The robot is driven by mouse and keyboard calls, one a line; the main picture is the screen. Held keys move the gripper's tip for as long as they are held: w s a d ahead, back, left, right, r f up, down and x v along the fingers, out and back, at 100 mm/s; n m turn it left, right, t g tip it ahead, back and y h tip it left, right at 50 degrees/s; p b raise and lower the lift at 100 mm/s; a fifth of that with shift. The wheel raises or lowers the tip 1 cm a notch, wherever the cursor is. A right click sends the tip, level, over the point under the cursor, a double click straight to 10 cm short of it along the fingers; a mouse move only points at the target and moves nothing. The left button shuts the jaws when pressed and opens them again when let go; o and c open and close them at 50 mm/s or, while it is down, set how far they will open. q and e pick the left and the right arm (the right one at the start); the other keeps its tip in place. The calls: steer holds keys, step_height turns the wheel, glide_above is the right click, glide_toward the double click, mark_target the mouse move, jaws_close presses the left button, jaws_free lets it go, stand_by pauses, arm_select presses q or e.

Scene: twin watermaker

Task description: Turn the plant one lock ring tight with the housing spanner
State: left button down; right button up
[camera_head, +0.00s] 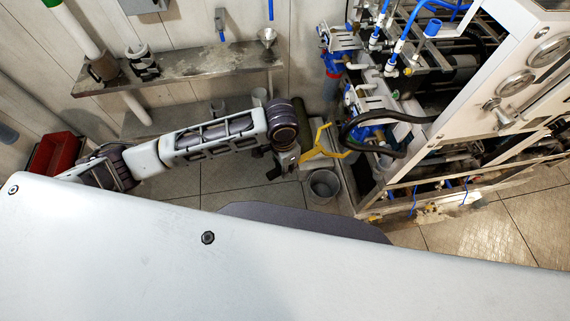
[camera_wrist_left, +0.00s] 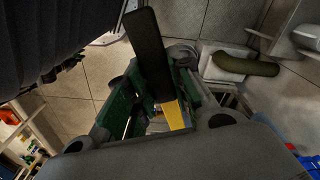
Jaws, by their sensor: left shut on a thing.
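The housing spanner (camera_head: 341,152) is yellow with a curved, open head. In the head view it sticks out to the right of my left gripper (camera_head: 287,160). In the left wrist view the green-padded fingers of that gripper (camera_wrist_left: 155,100) are shut on the spanner, whose black grip (camera_wrist_left: 149,50) and yellow shank (camera_wrist_left: 174,116) show. The spanner's head is hidden there. A blue-topped filter housing (camera_head: 370,132) on the frame is right of the spanner head, with a small gap in the picture. I cannot make out its lock ring. My right gripper is out of view.
A black hose (camera_head: 405,116) loops beside the blue housing. A red-and-blue housing (camera_head: 332,66) hangs further back. A grey bucket (camera_head: 324,186) stands on the floor below the spanner. A metal shelf (camera_head: 195,65) runs along the wall. A red bin (camera_head: 55,152) is at left.

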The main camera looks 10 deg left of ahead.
mark_target(316, 150)
arm_select(q)
steer(key=shift+w+d, duration=0.1)
steer(key=shift+w+d+f, duration=0.85)
steer(key=shift+w+d, duration=0.25)
steer(key=shift+d, duration=0.05)
steer(key=shift+f, duration=0.1)
steer(key=shift+w+d, duration=2.85)
steer(key=shift+d, duration=0.2)
stand_by(3.6)
